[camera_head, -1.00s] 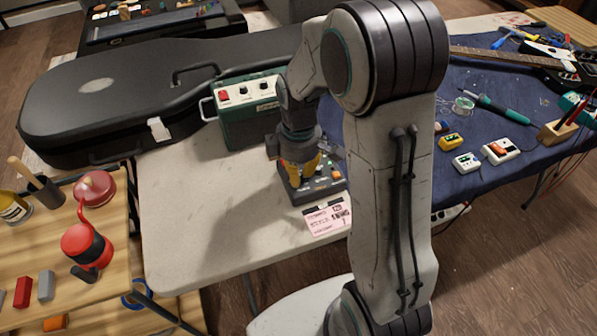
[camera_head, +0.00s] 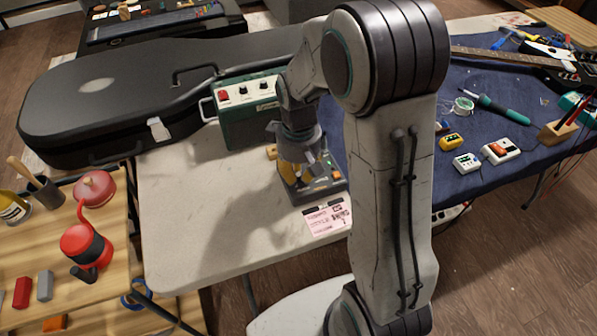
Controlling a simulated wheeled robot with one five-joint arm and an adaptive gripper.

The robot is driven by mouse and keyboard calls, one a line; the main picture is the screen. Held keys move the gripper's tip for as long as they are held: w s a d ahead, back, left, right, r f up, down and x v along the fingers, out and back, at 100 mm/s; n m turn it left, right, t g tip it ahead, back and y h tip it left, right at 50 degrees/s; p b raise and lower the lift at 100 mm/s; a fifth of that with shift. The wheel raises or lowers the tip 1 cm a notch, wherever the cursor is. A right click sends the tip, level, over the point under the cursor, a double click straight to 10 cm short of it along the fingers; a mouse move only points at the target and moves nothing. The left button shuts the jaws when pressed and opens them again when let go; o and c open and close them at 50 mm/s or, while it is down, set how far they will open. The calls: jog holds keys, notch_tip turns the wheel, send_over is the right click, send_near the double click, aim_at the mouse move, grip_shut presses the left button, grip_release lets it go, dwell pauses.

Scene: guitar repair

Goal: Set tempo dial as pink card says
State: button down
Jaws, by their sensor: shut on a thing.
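A dark box with buttons (camera_head: 322,186) sits on the white table, in front of the green amplifier. My gripper (camera_head: 300,176) points down onto the left part of this box, its yellow fingers close together on something there. What it grips looks like a dial on the box, but the fingers hide it, so its setting cannot be read. The pink card (camera_head: 327,219) lies on the table just in front of the box, with a dark clip at its top edge. Its print is too small to read.
A green amplifier (camera_head: 250,122) stands just behind my gripper, beside a black guitar case (camera_head: 110,95). A blue mat (camera_head: 470,190) with small pedals and tools is at right. A wooden bench (camera_head: 25,255) is at left. The table's left front is clear.

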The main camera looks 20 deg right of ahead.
aim_at(299, 175)
jog(key=shift+s, duration=0.1)
dwell(0.4)
jog(key=c, duration=1.4)
grip_release()
notch_tip(299, 175, up, 12)
jog(key=shift+f, duration=0.1)
jog(key=s+r+m+t+p, duration=0.1)
jog(key=s+r+p, duration=0.3)
jog(key=s, duration=0.1)
jog(key=s+r+m+t+p, duration=0.1)
jog(key=s+r+p, duration=0.2)
jog(key=s+r, duration=0.1)
jog(key=s+r+m+t+p, duration=0.1)
jog(key=s+r+p, duration=0.3)
jog(key=s, duration=0.3)
jog(key=shift+s+p, duration=0.1)
jog(key=shift+p, duration=0.25)
